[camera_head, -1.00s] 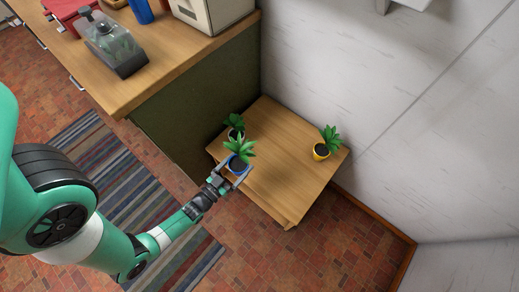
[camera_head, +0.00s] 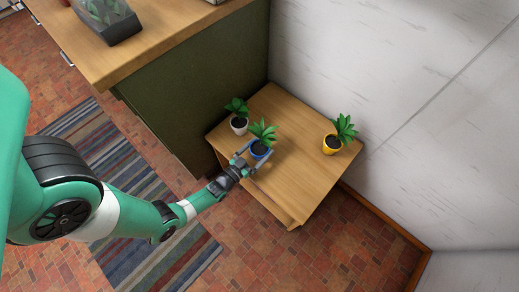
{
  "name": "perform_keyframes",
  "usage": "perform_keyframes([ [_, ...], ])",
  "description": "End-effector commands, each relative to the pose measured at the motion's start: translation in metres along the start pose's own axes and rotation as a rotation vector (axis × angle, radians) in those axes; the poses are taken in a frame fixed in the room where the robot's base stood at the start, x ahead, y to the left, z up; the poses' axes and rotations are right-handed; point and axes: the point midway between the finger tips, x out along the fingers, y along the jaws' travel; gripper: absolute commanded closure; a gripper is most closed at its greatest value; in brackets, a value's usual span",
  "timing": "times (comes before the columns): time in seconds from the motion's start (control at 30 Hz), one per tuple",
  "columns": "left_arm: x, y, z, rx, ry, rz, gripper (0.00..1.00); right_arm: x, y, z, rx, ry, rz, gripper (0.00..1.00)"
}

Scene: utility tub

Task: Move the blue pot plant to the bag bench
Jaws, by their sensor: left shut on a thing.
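The blue pot plant (camera_head: 260,148), a small green plant in a blue pot, is at the left front edge of a low wooden table (camera_head: 292,180). My left gripper (camera_head: 254,157) is shut on the blue pot, with its fingers around the pot's sides. I cannot tell whether the pot touches the table top or is just above it. My right gripper is not in view. I cannot tell which surface is the bag bench.
A white pot plant (camera_head: 238,122) stands close behind the blue one. A yellow pot plant (camera_head: 333,144) stands at the table's right. A green-sided wooden counter (camera_head: 160,45) holds a glass terrarium (camera_head: 105,18). A striped rug (camera_head: 120,165) covers part of the tiled floor.

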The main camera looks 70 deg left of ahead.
Motion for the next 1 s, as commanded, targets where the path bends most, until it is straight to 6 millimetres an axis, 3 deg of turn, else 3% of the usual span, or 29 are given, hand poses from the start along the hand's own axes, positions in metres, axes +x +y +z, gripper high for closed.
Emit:
perform_keyframes([
  [0.2,0.001,0.000,0.001,0.000,0.003,0.000,0.83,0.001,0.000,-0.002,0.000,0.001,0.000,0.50],
  [0.23,0.000,0.000,0.001,0.000,0.001,0.000,0.03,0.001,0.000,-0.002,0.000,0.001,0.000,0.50],
  [0.27,0.000,0.000,0.001,0.000,0.001,0.000,0.00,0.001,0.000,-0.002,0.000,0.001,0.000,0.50],
  [0.63,-0.004,0.000,-0.003,0.000,-0.002,0.000,0.00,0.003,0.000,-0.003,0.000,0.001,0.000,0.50],
  [1.0,-0.091,-0.001,-0.003,0.000,-0.003,-0.002,0.00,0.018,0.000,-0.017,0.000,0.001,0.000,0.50],
])
